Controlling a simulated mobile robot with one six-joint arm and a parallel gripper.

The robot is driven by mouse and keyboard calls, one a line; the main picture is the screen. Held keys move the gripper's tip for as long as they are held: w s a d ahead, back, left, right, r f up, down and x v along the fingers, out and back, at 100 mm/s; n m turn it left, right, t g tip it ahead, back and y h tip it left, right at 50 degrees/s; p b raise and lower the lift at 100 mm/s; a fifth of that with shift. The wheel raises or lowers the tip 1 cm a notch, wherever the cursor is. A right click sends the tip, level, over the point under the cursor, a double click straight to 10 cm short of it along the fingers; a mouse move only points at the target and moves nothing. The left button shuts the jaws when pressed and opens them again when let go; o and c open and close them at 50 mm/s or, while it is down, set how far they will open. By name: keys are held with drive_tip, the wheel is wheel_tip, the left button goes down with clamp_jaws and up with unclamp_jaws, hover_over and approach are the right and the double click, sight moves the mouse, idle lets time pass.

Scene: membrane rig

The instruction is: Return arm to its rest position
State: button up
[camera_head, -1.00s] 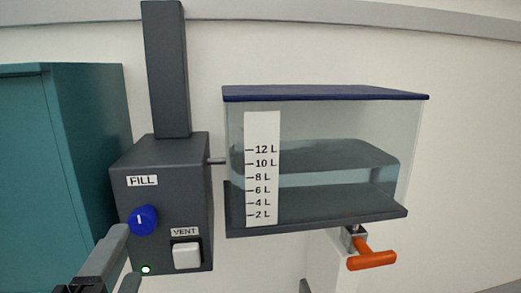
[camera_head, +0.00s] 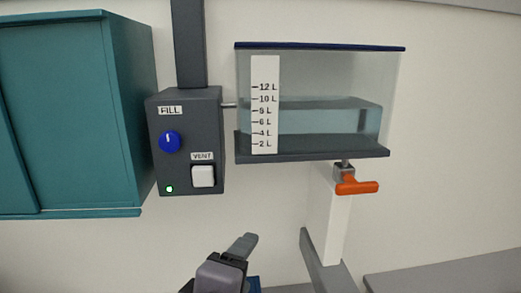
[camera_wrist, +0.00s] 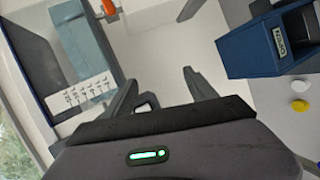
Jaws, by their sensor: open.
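My gripper (camera_head: 243,247) is low in the head view, below the control box and apart from it; only one finger shows clearly there. In the wrist view my gripper (camera_wrist: 160,80) is open, with both fingers spread and nothing between them. The dark grey control box (camera_head: 212,125) carries a blue FILL knob (camera_head: 170,142), its white mark pointing about upward, a white VENT switch (camera_head: 203,176) and a lit green lamp (camera_head: 169,189). The clear tank (camera_head: 320,75) holds water (camera_head: 330,121) to roughly 9 to 10 L on its scale (camera_head: 265,105).
An orange valve handle (camera_head: 358,188) sits below the tank, above a white post (camera_head: 325,225). A teal cabinet (camera_head: 75,115) stands left. In the wrist view a labelled blue bin (camera_wrist: 248,52) is at right, near a yellow (camera_wrist: 300,105) and a white round object (camera_wrist: 298,85).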

drive_tip(key=s+d+f+m+g+b, duration=0.3)
drive_tip(key=d+f+b, duration=0.2)
drive_tip(key=f, duration=0.4)
drive_tip(key=s+d+f+m+g+b, duration=0.25)
drive_tip(key=d+f+b, duration=0.25)
drive_tip(key=f, duration=0.4)
drive_tip(key=s+d+f+m+g+b, duration=0.2)
drive_tip(key=d+f+m+g+b, duration=0.25)
drive_tip(key=f, duration=0.55)
drive_tip(key=s+a+f+m+t+y+b, duration=0.1)
drive_tip(key=s+f+m+t+y+b, duration=0.1)
drive_tip(key=f+m+y+b, duration=0.3)
wheel_tip(320, 180, down, 6)
drive_tip(key=s+m+b, duration=0.1)
drive_tip(key=m+b, duration=0.2)
drive_tip(key=b, duration=0.4)
drive_tip(key=shift+s+a+r+m, duration=0.15)
drive_tip(key=shift+a+m, duration=0.15)
drive_tip(key=shift+c, duration=0.4)
